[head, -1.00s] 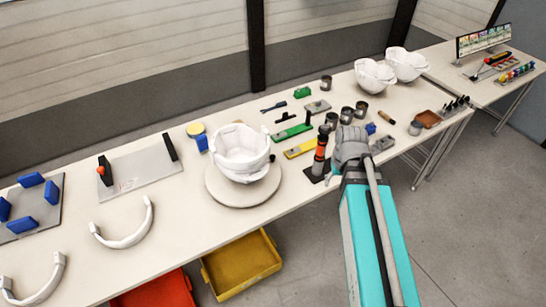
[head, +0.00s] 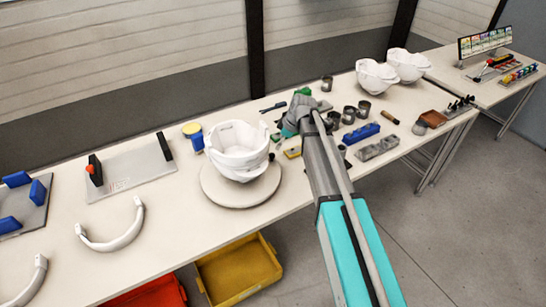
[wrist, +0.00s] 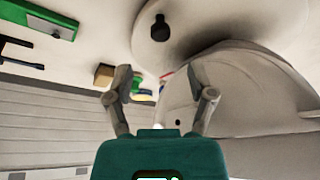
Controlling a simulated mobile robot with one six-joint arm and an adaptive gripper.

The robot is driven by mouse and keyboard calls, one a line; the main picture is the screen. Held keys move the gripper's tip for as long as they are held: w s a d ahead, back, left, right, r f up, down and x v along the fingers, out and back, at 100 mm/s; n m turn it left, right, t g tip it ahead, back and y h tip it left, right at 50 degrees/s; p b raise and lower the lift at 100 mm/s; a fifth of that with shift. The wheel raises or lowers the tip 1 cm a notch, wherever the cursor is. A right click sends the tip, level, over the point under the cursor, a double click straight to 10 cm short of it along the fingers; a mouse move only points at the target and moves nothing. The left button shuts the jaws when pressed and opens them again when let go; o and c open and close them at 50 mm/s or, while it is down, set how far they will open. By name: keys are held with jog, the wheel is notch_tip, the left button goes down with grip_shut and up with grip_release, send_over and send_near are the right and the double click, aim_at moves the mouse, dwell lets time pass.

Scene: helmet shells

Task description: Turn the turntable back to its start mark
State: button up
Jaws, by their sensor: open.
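The turntable (head: 222,195) is a round cream disc on the table, with a white helmet shell (head: 238,150) on top. In the wrist view, the disc (wrist: 220,22) fills the upper right and carries a black knob (wrist: 160,28). The shell (wrist: 250,95) shows there as a large pale curve at the right. My gripper (wrist: 160,72) is open and empty, its fingers apart, with the knob beyond the tips and no contact visible. In the head view, my arm hides most of the gripper, which is right of the turntable. I cannot make out a start mark.
A yellow-topped blue item (head: 194,136) stands left of the turntable. Several dark cups, a blue block (head: 361,133) and a grey block (head: 377,148) lie right of my arm. Two white shells (head: 376,76) stand farther back. A yellow bin (head: 238,268) sits below the table edge.

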aim_at(273, 155)
jog(key=shift+f, duration=0.15)
dwell(0.3)
jog(key=shift+b+x, duration=3.45)
jog(key=shift+x, duration=0.15)
jog(key=shift+c, duration=0.3)
grip_shut()
